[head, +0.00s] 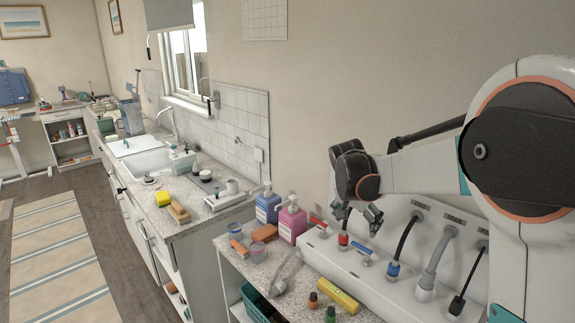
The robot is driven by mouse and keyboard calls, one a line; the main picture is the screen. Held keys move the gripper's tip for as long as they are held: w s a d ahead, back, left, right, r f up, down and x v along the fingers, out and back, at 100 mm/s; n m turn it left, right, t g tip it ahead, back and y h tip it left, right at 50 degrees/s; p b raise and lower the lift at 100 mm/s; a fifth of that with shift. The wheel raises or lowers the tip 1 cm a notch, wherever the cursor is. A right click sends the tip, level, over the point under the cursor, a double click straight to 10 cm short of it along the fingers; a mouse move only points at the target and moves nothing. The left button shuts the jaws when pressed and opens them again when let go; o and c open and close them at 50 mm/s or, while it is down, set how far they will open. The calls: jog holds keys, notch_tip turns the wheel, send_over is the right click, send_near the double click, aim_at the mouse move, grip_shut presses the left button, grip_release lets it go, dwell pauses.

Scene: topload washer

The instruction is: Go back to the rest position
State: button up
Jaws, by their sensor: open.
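My gripper (358,218) is at the end of my arm, which reaches in from the right side of the head view. It points down with its fingers apart, and I see nothing held between them. It hangs in front of the white connection panel (410,285), close to the red hose fitting (343,240) and the blue-handled tap (366,259). I cannot tell whether a finger touches the panel or its fittings.
A small speckled shelf top (262,268) below holds a blue bottle (268,208), a pink bottle (292,220), a yellow block (338,295) and small bottles. A counter with a sink (150,163) runs along the wall. Floor at the left is free around a striped rug (60,260).

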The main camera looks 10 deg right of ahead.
jog(key=s+a+r+n+t+b, duration=0.1)
jog(key=s+a+r+n, duration=0.2)
jog(key=s, duration=0.6)
jog(key=s+a+f+n+t+y+b, duration=0.1)
jog(key=s+a+n, duration=0.1)
jog(key=s, duration=0.9)
jog(key=s+a+f+n+t+y+b, duration=0.1)
jog(key=s+n, duration=0.4)
jog(key=s, duration=0.7)
jog(key=shift+a+f+t+y+b, duration=0.4)
jog(key=shift+a+t+y, duration=0.3)
jog(key=shift+a, duration=0.15)
